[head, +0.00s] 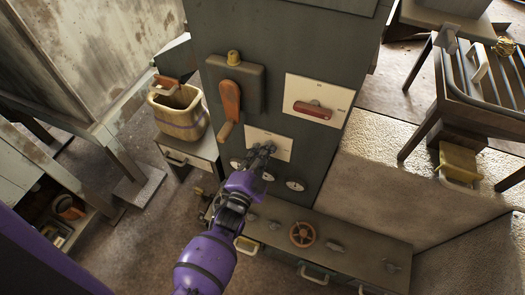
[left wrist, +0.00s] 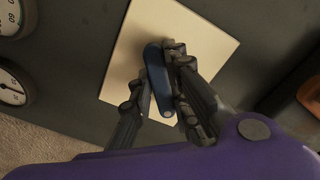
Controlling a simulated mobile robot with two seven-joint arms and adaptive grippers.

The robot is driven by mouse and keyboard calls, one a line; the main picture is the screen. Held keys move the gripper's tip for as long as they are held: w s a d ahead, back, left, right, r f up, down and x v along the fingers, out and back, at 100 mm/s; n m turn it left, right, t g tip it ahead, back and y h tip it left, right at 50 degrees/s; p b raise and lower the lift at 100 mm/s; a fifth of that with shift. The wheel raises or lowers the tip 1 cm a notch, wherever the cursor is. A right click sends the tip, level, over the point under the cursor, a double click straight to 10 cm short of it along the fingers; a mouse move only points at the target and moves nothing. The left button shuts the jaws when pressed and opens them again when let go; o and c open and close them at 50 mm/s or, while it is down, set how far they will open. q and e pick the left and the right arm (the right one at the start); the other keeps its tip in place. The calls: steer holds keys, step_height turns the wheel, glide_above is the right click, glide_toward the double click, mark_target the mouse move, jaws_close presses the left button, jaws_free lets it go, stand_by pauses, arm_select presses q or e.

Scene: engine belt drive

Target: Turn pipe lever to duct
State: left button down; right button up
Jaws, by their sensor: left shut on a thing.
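A blue lever (left wrist: 158,85) is mounted on a cream plate (left wrist: 212,45), which also shows low on the grey cabinet front in the head view (head: 284,150). My left gripper (head: 264,153) reaches this plate from below. In the left wrist view, its two fingers (left wrist: 157,65) are on either side of the blue lever and shut on it. The lever stands nearly upright in that view, leaning slightly. In the head view the gripper hides most of the lever, and any labels beside it are too small to read. My right gripper is not in view.
A red lever (head: 312,110) sits on another plate (head: 345,100) at upper right. An orange-handled switch box (head: 250,80) is at upper left. Gauges (head: 295,185) lie just below. A low bench with a red valve wheel (head: 302,234) stands beneath. A basket (head: 177,112) is left.

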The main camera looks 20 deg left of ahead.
arm_select(q)
steer(key=n, duration=0.4)
steer(key=shift+n+p, duration=0.3)
steer(key=shift+p, duration=0.05)
steer(key=n, duration=0.5)
steer(key=shift+d, duration=0.1)
steer(key=shift+n, duration=0.3)
steer(key=c, duration=1.7)
jaws_free()
